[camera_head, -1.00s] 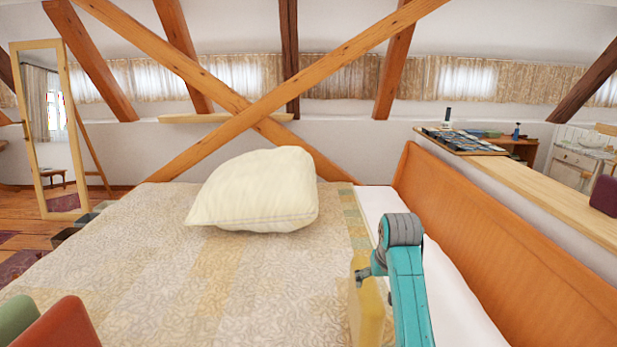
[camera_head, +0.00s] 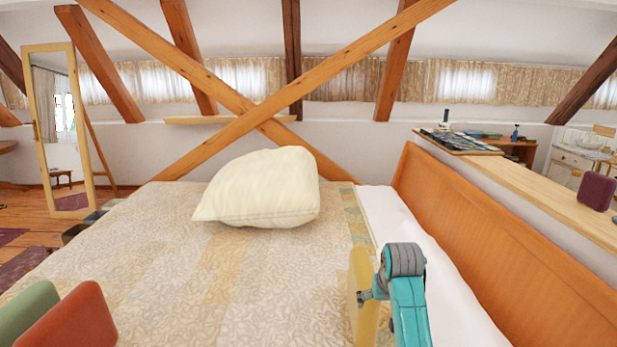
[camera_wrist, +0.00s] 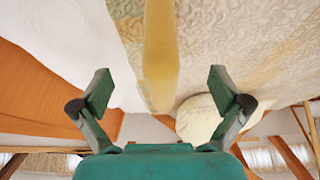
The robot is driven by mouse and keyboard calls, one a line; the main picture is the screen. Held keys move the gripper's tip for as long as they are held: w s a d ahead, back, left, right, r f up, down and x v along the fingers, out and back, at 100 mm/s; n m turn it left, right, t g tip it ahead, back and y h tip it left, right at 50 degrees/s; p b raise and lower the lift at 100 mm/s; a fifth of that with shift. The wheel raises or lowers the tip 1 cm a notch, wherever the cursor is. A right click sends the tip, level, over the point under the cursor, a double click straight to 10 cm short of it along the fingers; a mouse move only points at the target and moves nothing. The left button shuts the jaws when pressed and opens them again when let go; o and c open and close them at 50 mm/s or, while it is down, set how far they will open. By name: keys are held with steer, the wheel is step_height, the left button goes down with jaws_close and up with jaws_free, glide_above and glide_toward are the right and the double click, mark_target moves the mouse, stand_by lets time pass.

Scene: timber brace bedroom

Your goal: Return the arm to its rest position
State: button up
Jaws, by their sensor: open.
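My teal arm (camera_head: 408,300) rises at the lower middle right of the head view, over the bed near its headboard. My gripper (camera_wrist: 160,88) shows in the wrist view with its two dark green fingers wide apart. A pale yellow slab (camera_wrist: 160,45) appears between and beyond the fingers; neither finger touches it in the picture. The yellow slab also shows upright beside my arm in the head view (camera_head: 362,310). Whether it stands on the bed is hidden. The gripper's fingers are not clear in the head view.
The patterned bed (camera_head: 230,290) carries a cream pillow (camera_head: 262,188). The orange headboard (camera_head: 490,255) runs along the right. Red (camera_head: 75,325) and green (camera_head: 25,312) slabs are at lower left. A purple block (camera_head: 597,191) is on the ledge. Timber braces cross behind.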

steer(key=s+f+t, duration=0.1)
steer(key=s+f, duration=0.5)
steer(key=f, duration=0.1)
steer(key=s+f+t, duration=0.1)
steer(key=s+f, duration=0.5)
steer(key=f, duration=0.2)
steer(key=s+f+t, duration=0.1)
steer(key=s+f, duration=0.5)
steer(key=f, duration=0.1)
steer(key=shift+f, duration=0.35)
steer(key=s+r+t, duration=0.2)
steer(key=s+t, duration=0.2)
steer(key=s, duration=2.6)
steer(key=s+r+t, duration=0.2)
steer(key=s+r, duration=1.1)
steer(key=r, duration=0.1)
steer(key=shift+s+r+t, duration=0.15)
steer(key=shift+r+t, duration=0.2)
steer(key=shift+t, duration=0.05)
